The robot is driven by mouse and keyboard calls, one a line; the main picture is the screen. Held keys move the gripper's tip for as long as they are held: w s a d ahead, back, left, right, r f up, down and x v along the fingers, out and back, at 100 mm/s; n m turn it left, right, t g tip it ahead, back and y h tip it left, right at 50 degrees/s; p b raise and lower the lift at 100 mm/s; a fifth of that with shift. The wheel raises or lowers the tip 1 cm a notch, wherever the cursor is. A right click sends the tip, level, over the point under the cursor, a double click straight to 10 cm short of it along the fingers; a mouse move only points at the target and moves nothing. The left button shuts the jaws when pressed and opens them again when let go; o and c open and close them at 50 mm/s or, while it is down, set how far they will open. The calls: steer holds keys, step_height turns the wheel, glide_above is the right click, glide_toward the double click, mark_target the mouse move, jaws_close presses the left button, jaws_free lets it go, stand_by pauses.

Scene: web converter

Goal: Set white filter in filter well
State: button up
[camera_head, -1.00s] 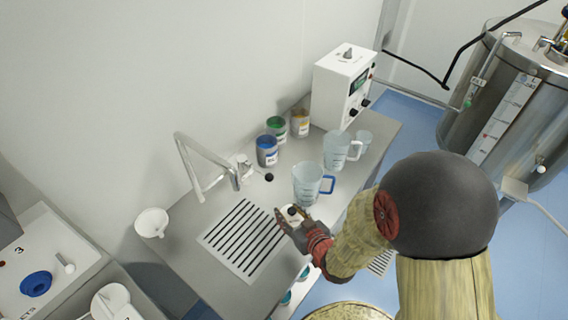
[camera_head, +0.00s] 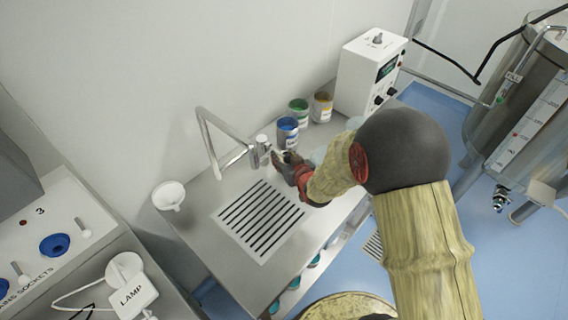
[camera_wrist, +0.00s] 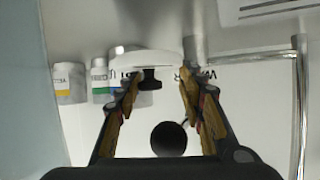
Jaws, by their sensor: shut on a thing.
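My gripper (camera_head: 284,166) is beside the tap, over the back of the counter. In the wrist view, my gripper (camera_wrist: 159,82) has its fingers at the sides of a white round piece with a black knob, which looks like the white filter (camera_wrist: 128,60). It is shut on that piece. In the head view the piece is mostly hidden by the fingers. I cannot make out a filter well for certain in either view. A black ball (camera_wrist: 168,138) shows below the piece in the wrist view.
The tap (camera_head: 222,150) stands close left of my gripper. Blue (camera_head: 287,133), green (camera_head: 299,112) and yellow (camera_head: 321,108) cans stand behind it, near a white control box (camera_head: 368,75). A drain grille (camera_head: 258,222) and white funnel (camera_head: 168,195) are at the left.

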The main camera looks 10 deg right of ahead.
steer(key=shift+f+b, duration=0.4)
steer(key=shift+f, duration=1.25)
steer(key=shift+f, duration=0.15)
steer(key=o, duration=1.1)
steer(key=shift+o, duration=0.4)
